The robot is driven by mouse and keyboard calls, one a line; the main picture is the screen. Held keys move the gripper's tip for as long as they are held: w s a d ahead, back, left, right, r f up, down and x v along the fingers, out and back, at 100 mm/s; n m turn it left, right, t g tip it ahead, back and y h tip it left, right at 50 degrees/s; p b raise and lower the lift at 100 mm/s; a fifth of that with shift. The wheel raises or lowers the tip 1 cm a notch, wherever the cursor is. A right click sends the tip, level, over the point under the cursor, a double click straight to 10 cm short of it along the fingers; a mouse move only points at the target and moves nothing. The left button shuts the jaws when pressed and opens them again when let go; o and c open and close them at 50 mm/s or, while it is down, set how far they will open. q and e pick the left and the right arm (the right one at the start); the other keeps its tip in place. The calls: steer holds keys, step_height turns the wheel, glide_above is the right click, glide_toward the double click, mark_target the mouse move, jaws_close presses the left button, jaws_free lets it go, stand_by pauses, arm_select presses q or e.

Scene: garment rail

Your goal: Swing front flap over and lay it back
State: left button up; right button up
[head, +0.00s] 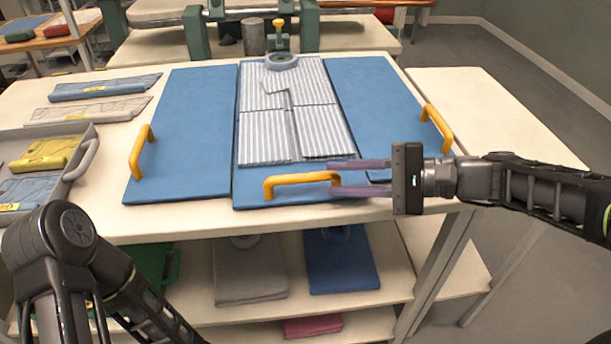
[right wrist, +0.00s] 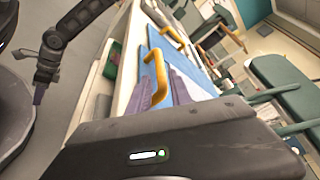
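The blue folding board lies flat on the white table. Its front flap (head: 248,199) has a yellow handle (head: 300,181), also seen in the right wrist view (right wrist: 161,78). A folded striped shirt (head: 270,138) lies on the middle panel. My right gripper (head: 345,177) is open at the handle's right end, its purple fingers apart on either side of that end in the head view; contact cannot be told. My left arm is at lower left; its gripper (right wrist: 40,93) shows small in the right wrist view, away from the board, its opening unclear.
The left panel (head: 182,130) and right panel (head: 378,100) lie flat, each with a yellow handle. A grey tray (head: 84,155) with folded garments stands at left. Folded garments (head: 104,87) lie behind it. A green and grey machine stands behind the table.

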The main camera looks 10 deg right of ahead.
mark_target(316, 179)
steer(key=x, duration=0.6)
steer(key=shift+w+a+f, duration=0.1)
steer(key=shift+a, duration=0.3)
steer(key=shift+c, duration=0.4)
jaws_close()
stand_by(0.6)
